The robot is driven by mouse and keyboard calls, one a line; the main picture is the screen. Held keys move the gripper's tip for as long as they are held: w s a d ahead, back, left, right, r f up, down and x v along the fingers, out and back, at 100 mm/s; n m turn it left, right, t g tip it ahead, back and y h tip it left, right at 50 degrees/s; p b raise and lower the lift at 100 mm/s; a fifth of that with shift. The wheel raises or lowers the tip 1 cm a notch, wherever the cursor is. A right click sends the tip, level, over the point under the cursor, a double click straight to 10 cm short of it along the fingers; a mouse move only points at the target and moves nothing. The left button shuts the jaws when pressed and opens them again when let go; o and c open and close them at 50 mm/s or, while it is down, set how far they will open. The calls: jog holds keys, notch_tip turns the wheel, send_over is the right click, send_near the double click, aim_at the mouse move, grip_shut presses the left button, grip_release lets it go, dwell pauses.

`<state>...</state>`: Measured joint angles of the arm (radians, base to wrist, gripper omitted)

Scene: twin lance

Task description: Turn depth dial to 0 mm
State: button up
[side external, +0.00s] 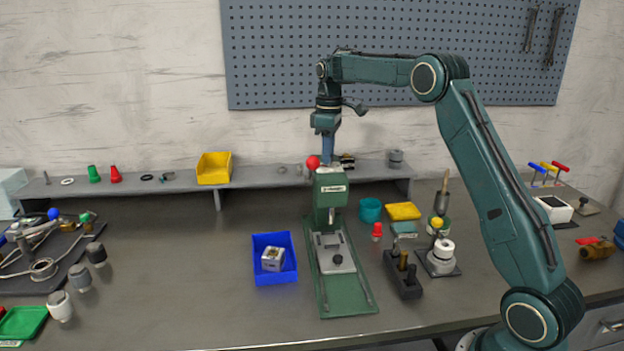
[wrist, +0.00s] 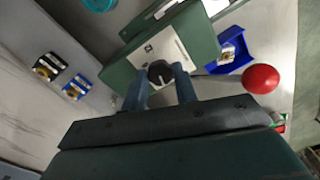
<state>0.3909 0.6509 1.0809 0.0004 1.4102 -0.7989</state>
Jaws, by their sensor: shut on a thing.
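The green press (side external: 330,193) stands upright on its green base near the middle of the bench. In the wrist view, its top carries a pale plate with a round dark depth dial (wrist: 159,73). My gripper (side external: 328,160) points down over the top of the press. In the wrist view its two blue fingers (wrist: 160,80) are shut on the dial, one on each side. The dial has a light pointer mark; its scale is too small to read. In the side view the dial is hidden by the gripper. A red ball knob (side external: 313,162) sits beside the press head and shows in the wrist view (wrist: 260,78).
A blue bin (side external: 290,276) with a small metal block (side external: 272,259) stands left of the press. A teal cup (side external: 370,210), yellow block (side external: 404,211) and dark holder (side external: 404,285) stand to its right. A grey shelf (side external: 260,181) runs behind. Bench space left of the bin is clear.

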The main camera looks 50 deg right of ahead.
jog(key=shift+r, duration=0.1)
jog(key=o, duration=1)
jog(key=shift+r, duration=0.1)
jog(key=shift+r, duration=6.65)
jog(key=shift+r, duration=0.1)
